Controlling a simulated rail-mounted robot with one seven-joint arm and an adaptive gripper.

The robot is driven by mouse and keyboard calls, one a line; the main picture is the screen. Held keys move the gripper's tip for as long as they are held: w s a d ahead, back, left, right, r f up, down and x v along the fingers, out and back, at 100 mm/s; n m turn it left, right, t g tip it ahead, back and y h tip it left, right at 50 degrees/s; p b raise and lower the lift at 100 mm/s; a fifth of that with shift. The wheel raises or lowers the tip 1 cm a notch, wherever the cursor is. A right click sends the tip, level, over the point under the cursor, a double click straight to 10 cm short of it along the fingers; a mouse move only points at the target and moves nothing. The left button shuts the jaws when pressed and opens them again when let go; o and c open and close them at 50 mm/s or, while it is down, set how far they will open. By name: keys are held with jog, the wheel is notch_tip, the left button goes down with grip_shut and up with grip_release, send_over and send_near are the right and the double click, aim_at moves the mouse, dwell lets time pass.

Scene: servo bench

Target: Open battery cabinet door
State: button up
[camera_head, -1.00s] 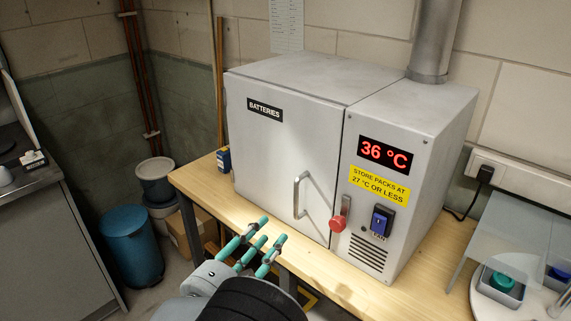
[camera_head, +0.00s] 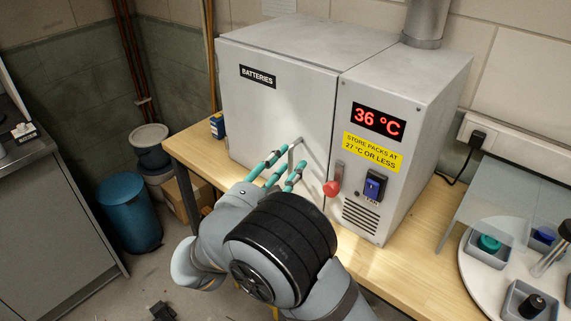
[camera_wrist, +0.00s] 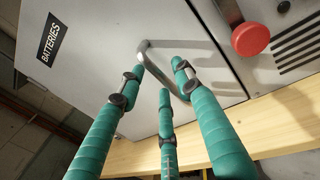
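The battery cabinet (camera_head: 275,100) is a grey metal box on the wooden bench, its door labelled BATTERIES and shut. The door handle (camera_head: 299,146) is a bent metal bar on the door's right side, partly hidden behind my fingers. In the wrist view the handle (camera_wrist: 182,50) lies between and beyond my fingertips. My gripper (camera_head: 285,170) has three green fingers, spread apart and reaching up around the handle. In the wrist view my gripper (camera_wrist: 161,90) is open, with the fingertips close to the bar; I cannot tell whether any finger touches it.
A red knob on a lever (camera_head: 332,187) sits just right of the door. A blue fan switch (camera_head: 375,186) and a 36 °C display (camera_head: 378,122) are on the right panel. A round tray (camera_head: 476,268) with small containers stands at the right.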

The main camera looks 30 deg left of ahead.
jog(key=c, duration=0.3)
grip_shut()
dwell(0.6)
